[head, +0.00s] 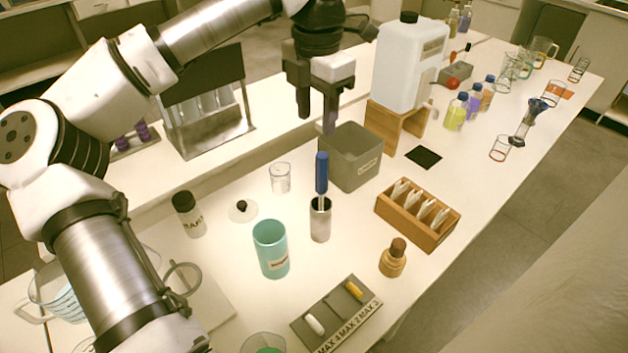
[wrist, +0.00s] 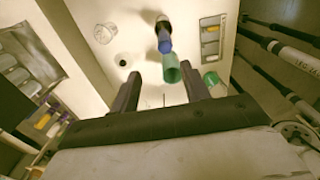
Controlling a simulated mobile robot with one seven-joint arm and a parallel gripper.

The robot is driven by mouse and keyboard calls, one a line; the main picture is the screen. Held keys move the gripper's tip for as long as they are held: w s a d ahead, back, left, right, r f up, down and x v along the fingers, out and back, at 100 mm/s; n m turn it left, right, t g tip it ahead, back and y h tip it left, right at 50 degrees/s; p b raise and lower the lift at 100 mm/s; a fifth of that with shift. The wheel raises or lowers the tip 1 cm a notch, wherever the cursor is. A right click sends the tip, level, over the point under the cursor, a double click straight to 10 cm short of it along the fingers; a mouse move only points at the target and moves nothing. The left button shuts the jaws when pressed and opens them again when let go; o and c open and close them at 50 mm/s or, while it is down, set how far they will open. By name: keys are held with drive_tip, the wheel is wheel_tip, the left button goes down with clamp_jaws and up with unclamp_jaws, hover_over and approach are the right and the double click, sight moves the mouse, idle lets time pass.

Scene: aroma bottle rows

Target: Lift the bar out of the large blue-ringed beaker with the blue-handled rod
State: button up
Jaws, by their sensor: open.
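The blue-handled rod (head: 321,172) stands upright in a metal cup (head: 320,222) near the middle of the table. Its blue handle (wrist: 165,43) also shows in the wrist view, beyond my fingertips. My gripper (head: 316,120) is open and empty, above and behind the rod; its two fingers show apart in the wrist view (wrist: 161,80). A large beaker with blue markings (head: 58,288) stands at the far left, partly covered by my arm; I cannot tell for certain that it is the blue-ringed one. No bar can be made out.
A teal cup (head: 271,256) and a clear glass (head: 280,178) stand near the rod. A grey bin (head: 350,165), a wooden box (head: 415,228) and a brown-capped bottle (head: 393,260) are to its right. A compartment tray (head: 335,315) lies in front.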

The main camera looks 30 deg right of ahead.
sight(322, 168)
wheel_tip(322, 168, down, 7)
drive_tip(key=shift+s+r+p, duration=0.15)
drive_tip(key=shift+p, duration=0.35)
drive_tip(key=shift+s+d+f+p, duration=0.15)
drive_tip(key=shift+f+p, duration=0.3)
drive_tip(key=shift+f, duration=0.1)
drive_tip(key=shift+s+d+f+p, duration=0.1)
drive_tip(key=shift+f+p, duration=0.3)
drive_tip(key=shift+f, duration=0.7)
drive_tip(key=shift+s+d+f+p, duration=0.1)
drive_tip(key=shift+f+p, duration=0.25)
drive_tip(key=shift+f, duration=0.75)
drive_tip(key=shift+c, duration=0.4)
drive_tip(key=c, duration=0.9)
wheel_tip(322, 168, up, 20)
drive_tip(key=b, duration=0.4)
drive_tip(key=shift+f, duration=0.2)
